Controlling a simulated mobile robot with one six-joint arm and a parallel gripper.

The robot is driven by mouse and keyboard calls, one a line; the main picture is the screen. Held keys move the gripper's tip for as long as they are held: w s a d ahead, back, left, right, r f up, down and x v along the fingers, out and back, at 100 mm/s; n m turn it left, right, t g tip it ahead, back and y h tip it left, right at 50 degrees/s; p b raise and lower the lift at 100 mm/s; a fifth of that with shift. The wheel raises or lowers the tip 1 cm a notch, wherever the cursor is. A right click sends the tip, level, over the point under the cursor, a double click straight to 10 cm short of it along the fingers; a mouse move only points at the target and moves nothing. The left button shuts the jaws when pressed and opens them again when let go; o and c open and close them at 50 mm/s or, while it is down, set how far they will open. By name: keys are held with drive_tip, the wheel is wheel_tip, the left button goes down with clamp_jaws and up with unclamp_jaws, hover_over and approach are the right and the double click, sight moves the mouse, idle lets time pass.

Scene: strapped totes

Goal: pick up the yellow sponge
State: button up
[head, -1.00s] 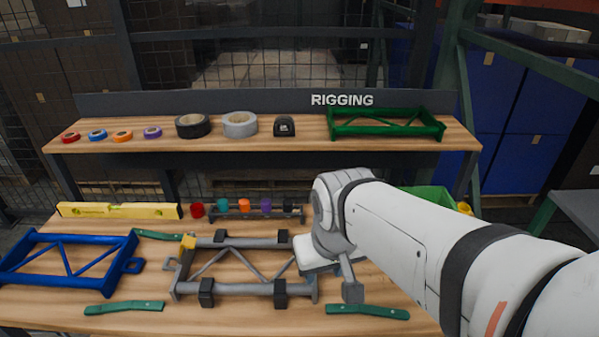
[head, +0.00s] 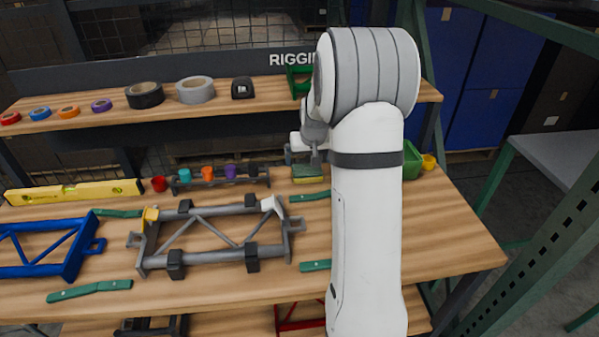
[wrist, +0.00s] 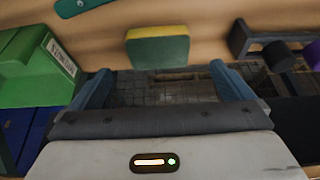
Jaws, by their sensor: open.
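The yellow sponge (wrist: 157,52) has a green layer on one face. In the wrist view it lies on the wooden bench top, just beyond the gap between my fingers and apart from them. In the head view the sponge (head: 308,179) shows small at the back of the bench, just left of my arm. My gripper (wrist: 160,78) is open and empty, its two blue-grey fingers spread wider than the sponge. In the head view my gripper (head: 302,157) is just above and behind the sponge, and my arm hides part of that area.
A green bin (head: 411,162) with a yellow cup (head: 429,162) stands to the right. A rack (head: 215,183) with coloured cups is to the left. The grey frame (head: 210,258) and green bars lie in front. The shelf edge (head: 130,123) is behind and above.

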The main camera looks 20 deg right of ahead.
sight(307, 169)
drive_tip(key=shift+w+d+f, duration=0.5)
drive_tip(key=shift+f, duration=0.3)
drive_tip(key=x, duration=0.3)
drive_tip(key=w+x, duration=0.1)
drive_tip(key=x, duration=0.3)
drive_tip(key=shift+a+r+p, duration=0.15)
drive_tip(key=shift+p, duration=0.2)
drive_tip(key=shift+s, duration=0.1)
drive_tip(key=shift+c, duration=0.6)
drive_tip(key=c, duration=0.7)
